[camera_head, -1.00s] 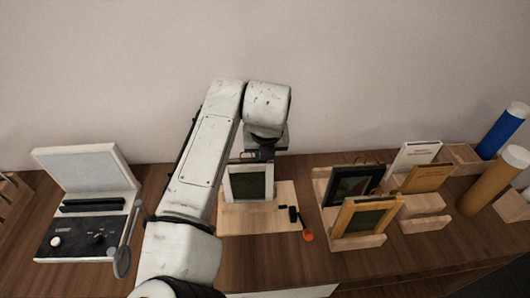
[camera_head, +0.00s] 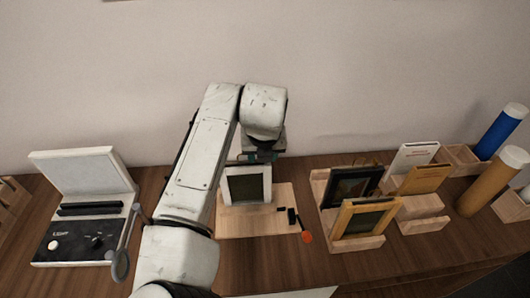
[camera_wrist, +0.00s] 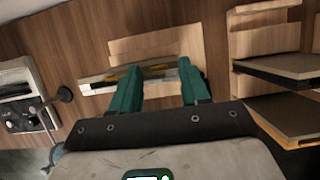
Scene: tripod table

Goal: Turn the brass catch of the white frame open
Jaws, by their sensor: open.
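The white frame (camera_head: 268,185) with a dark panel stands tilted on a light wooden board in the head view. Seen from above in the wrist view, its narrow edge (camera_wrist: 95,84) runs across the picture between and beyond my fingers. A yellow brass-coloured strip shows along it, but I cannot make out the catch's shape or how it is turned. My gripper (camera_wrist: 158,74) has two green fingers, apart and with nothing seen held. It is above the frame; in the head view my wrist hides most of it.
A wooden rack (camera_head: 368,243) with picture frames stands further right, then card stands and tubes. A lamp-like box (camera_head: 75,222) is at the left.

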